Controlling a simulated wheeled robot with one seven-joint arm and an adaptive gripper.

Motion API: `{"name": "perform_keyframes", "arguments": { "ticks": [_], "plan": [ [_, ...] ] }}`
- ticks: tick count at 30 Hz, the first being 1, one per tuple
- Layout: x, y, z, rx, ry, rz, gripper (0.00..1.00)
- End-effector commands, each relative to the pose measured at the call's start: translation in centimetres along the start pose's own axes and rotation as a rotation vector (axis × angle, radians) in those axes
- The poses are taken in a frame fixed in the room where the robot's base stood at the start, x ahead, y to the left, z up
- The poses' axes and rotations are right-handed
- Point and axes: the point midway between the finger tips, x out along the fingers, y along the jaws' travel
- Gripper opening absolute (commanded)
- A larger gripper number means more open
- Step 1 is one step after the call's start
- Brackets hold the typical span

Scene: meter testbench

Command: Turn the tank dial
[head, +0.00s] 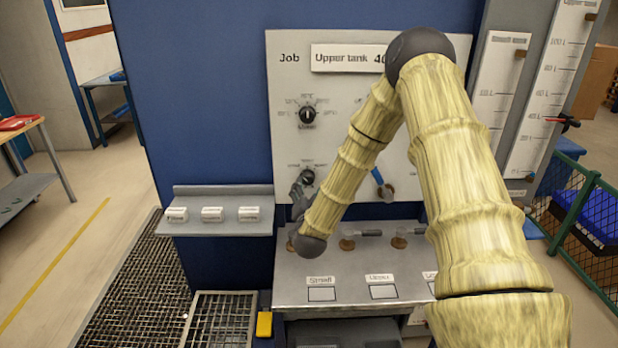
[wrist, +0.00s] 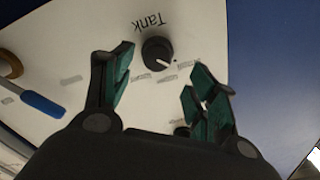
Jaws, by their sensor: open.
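The tank dial (wrist: 157,53) is a round black knob on the pale panel, with the word "Tank" upside down beside it in the wrist view. Its white pointer mark points down and to the right there. In the head view, the lower knob (head: 307,177) shows just above my gripper (head: 299,190). In the wrist view my gripper (wrist: 163,60) is open, with teal-padded fingers to either side of the dial. Both fingers look clear of the knob, and nothing is held. How far the fingertips are from the panel is hard to tell.
Another black knob (head: 308,114) sits higher on the panel (head: 345,115). A blue-handled lever (head: 377,178) is to the right of the lower knob and also shows in the wrist view (wrist: 42,105). A metal shelf (head: 335,267) with several valves juts out below. My arm hides part of the panel.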

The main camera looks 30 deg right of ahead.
Motion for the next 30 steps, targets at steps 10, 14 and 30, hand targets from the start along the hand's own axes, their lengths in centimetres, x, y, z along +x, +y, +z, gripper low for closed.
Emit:
{"name": "perform_keyframes", "arguments": {
  "ticks": [10,14,30],
  "plan": [
    [5.2,0.0,-0.2,0.000,-0.001,0.002,0.58],
    [6.3,0.1,-0.1,0.000,-0.002,0.002,0.58],
    [6.8,0.2,0.0,0.000,-0.002,0.002,0.33]
  ]
}}
